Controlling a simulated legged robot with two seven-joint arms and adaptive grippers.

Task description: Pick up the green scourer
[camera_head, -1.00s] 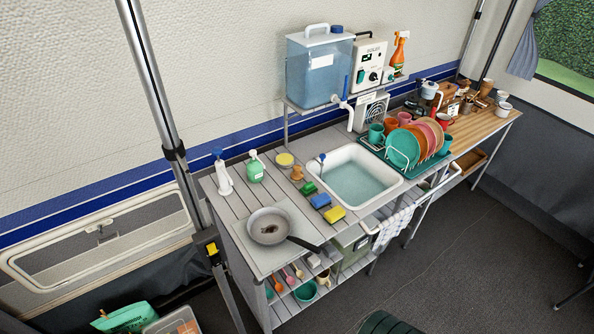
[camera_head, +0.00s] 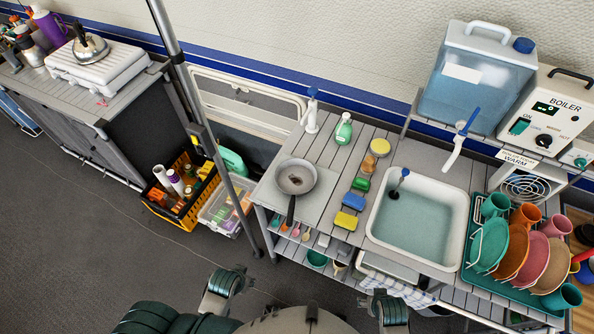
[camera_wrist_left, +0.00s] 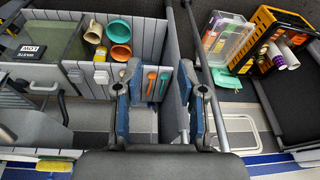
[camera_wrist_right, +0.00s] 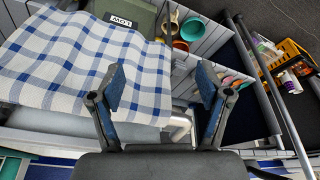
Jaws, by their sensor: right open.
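The green scourer (camera_head: 360,183) lies on the grey slatted counter, left of the sink, in the head view. A blue sponge (camera_head: 354,201) and a yellow sponge (camera_head: 346,221) lie in front of it, with a small gap. My left gripper (camera_wrist_left: 162,85) is open and empty in the left wrist view, facing the shelves under the counter. My right gripper (camera_wrist_right: 161,80) is open and empty in the right wrist view, before a checked towel (camera_wrist_right: 80,65). Both arms show low in the head view, short of the counter's front edge. I cannot make out the scourer in either wrist view.
A pan (camera_head: 296,178) with its handle forward sits left of the scourer. The sink basin (camera_head: 455,255) is to the right. A tent pole (camera_head: 196,115) rises left of the counter.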

